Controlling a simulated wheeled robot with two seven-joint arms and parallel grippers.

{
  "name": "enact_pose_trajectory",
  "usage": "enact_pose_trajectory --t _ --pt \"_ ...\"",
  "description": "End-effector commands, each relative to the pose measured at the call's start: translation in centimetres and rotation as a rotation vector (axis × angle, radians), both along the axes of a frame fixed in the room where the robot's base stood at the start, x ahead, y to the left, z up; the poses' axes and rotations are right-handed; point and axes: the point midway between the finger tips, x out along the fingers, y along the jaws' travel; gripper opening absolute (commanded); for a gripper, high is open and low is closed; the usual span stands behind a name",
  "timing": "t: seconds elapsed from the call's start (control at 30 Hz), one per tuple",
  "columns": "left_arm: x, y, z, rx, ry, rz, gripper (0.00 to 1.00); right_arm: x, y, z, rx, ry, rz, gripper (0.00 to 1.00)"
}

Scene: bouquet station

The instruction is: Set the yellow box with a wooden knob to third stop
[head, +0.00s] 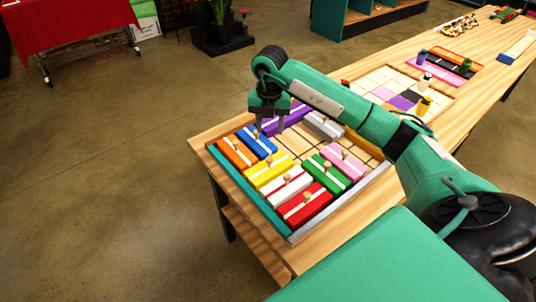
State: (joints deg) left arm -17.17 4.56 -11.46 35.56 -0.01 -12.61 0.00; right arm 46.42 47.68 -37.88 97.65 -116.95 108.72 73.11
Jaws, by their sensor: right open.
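The yellow box (262,179) with a wooden knob lies in the left part of a shallow tray (248,195), between the blue box (247,136) and the white box (282,194). Its knob (271,158) stands up near its middle. My right gripper (269,131) points down, open and empty, above the tray near the blue box and the purple box (296,114). It is behind the yellow box in this view and apart from its knob. Stop marks cannot be made out. My left gripper is not in view.
Orange (232,150), red (306,209), green (333,178), pink (350,163) and grey (318,124) boxes crowd the tray. Another yellowish piece (364,147) is partly hidden by my right arm. Bare wooden tray floor (290,143) shows mid-tray. A second tray with colored tiles (400,102) lies beyond.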

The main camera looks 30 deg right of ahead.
Motion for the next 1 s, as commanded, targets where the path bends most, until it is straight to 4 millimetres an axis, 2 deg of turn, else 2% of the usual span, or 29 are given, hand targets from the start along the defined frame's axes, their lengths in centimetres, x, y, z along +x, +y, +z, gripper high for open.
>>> enact_pose_trajectory --t 0.17,0.4,0.6,0.8,1.0 --pt "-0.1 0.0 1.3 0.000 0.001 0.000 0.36 -0.2 0.1 -2.8 0.003 0.005 0.001 0.44" --pt "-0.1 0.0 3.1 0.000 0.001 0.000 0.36 -0.2 0.2 -8.0 0.005 0.005 0.004 0.44" --pt "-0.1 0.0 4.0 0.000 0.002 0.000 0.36 -0.1 0.2 -11.3 0.005 0.003 0.004 0.44" --pt "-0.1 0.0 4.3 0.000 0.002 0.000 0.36 -0.1 0.2 -12.9 0.005 0.001 0.004 0.44" --pt "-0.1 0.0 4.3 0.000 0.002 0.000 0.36 -0.1 0.2 -13.2 0.005 0.000 0.004 0.44"
